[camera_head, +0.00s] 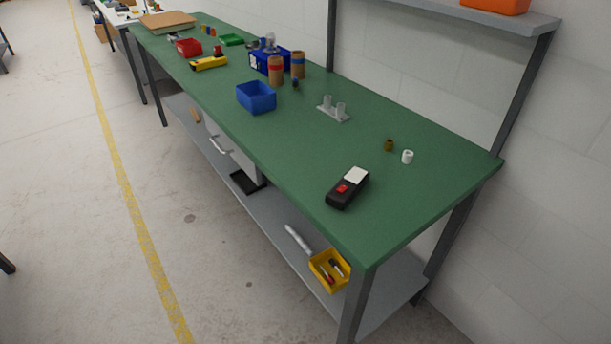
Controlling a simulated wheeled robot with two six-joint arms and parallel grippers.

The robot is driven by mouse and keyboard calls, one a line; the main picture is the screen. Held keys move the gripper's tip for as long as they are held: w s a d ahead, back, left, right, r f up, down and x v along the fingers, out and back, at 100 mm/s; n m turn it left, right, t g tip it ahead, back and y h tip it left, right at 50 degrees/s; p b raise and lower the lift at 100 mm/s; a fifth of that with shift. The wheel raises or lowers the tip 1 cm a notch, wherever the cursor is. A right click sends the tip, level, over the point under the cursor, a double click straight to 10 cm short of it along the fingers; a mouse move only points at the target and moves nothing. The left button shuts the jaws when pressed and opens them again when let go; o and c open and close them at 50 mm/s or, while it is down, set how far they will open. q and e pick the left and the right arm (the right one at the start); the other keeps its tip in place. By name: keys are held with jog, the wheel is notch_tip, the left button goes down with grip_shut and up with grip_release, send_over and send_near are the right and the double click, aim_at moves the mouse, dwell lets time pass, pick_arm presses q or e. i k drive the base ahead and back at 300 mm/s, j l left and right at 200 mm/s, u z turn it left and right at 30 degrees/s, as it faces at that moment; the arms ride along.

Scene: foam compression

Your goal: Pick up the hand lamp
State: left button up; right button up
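No object is clearly recognisable as the hand lamp. A black handheld device (338,198) with a red button and a pale panel lies on the near right part of the green bench top (300,150). A pale grey, slender tube-like object (298,239) lies on the lower shelf next to a yellow bin. I cannot tell which of these, if either, is the hand lamp. Neither of my grippers is in view.
The yellow bin (329,270) holds small tools on the grey lower shelf (270,218). Floor left of the bench is clear.

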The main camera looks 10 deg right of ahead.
aim_at(356, 178)
jog(key=i+l, duration=0.1)
jog(key=l, duration=0.3)
jog(key=i+l+u, duration=0.15)
jog(key=l, duration=0.65)
jog(key=i+l+u, duration=0.1)
jog(key=l, duration=0.3)
